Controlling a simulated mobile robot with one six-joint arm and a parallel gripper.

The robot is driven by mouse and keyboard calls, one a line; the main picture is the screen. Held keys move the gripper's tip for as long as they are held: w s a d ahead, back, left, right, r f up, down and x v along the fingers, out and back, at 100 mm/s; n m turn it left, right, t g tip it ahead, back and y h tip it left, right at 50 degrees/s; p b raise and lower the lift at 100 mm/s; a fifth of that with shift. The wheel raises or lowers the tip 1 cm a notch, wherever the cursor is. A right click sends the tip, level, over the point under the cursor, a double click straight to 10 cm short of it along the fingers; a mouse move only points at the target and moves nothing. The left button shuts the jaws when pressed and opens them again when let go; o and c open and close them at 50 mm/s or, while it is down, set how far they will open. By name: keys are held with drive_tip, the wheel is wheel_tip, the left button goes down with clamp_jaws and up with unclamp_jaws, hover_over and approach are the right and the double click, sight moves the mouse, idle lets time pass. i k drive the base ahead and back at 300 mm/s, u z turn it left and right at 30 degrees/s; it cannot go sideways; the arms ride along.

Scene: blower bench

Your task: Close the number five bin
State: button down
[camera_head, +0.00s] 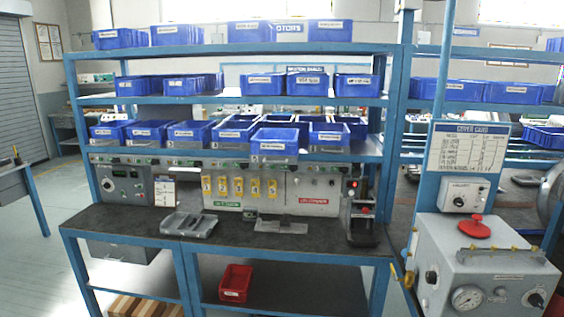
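Blue bins stand in a row on the lowest blue shelf above the bench. One blue bin (274,146) near the middle of that row sticks out forward of its neighbours, with its front face lower in the picture. Its white label is too small to read, so I cannot confirm that it is the number five bin. Beside it are a blue bin (235,134) on the left and a blue bin (328,139) on the right, both set further back. My gripper is not in view.
The dark bench top (110,217) below holds a grey tray (188,225), a metal plate (281,227) and a black device (363,215) at its right end. A grey box with a gauge (466,297) stands front right. A red bin (236,282) sits underneath.

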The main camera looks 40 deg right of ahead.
sight(269, 146)
drive_tip(key=z, duration=0.15)
drive_tip(key=i, duration=0.85)
drive_tip(key=u, duration=0.05)
